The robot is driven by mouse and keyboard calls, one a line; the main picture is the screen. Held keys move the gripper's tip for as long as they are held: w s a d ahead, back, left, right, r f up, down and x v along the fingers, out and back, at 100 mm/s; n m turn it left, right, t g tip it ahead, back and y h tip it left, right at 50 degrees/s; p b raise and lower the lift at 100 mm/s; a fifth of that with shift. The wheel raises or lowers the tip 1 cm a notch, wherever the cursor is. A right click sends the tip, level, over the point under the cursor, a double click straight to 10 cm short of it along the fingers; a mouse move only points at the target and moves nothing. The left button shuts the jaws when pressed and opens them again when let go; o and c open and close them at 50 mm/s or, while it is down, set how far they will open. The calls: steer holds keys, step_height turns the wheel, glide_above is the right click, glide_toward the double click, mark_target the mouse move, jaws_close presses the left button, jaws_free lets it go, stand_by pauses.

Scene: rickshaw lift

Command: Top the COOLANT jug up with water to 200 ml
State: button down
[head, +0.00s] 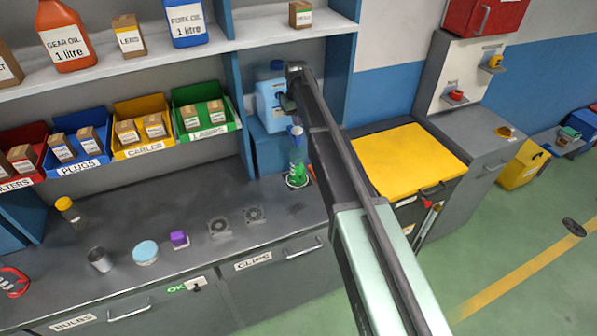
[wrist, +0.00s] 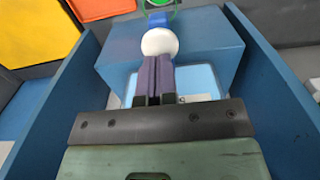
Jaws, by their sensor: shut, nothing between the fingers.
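A small clear jug with green in it (head: 297,168) stands on the counter at the back, under a blue tap (head: 296,131). I cannot read a label or level on it. A light blue water container (head: 271,106) sits on a blue box (head: 268,150) above it. In the wrist view my gripper (wrist: 155,62) is shut and empty. Its fingertips are at a white round knob (wrist: 160,42) on the blue tap (wrist: 158,19); I cannot tell whether they touch. The jug's green rim shows at the top edge. In the head view my arm hides the fingers.
Blue side panels (wrist: 262,75) stand close on both sides of the gripper in the wrist view. A shelf with bottles and coloured bins is at the left. A can (head: 100,259), a round tub (head: 145,252) and a purple block (head: 179,239) stand on the counter.

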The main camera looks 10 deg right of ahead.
mark_target(297, 130)
steer(key=shift+f, duration=0.2)
steer(key=shift+f+b, duration=1.65)
steer(key=shift+b, duration=0.2)
stand_by(6.0)
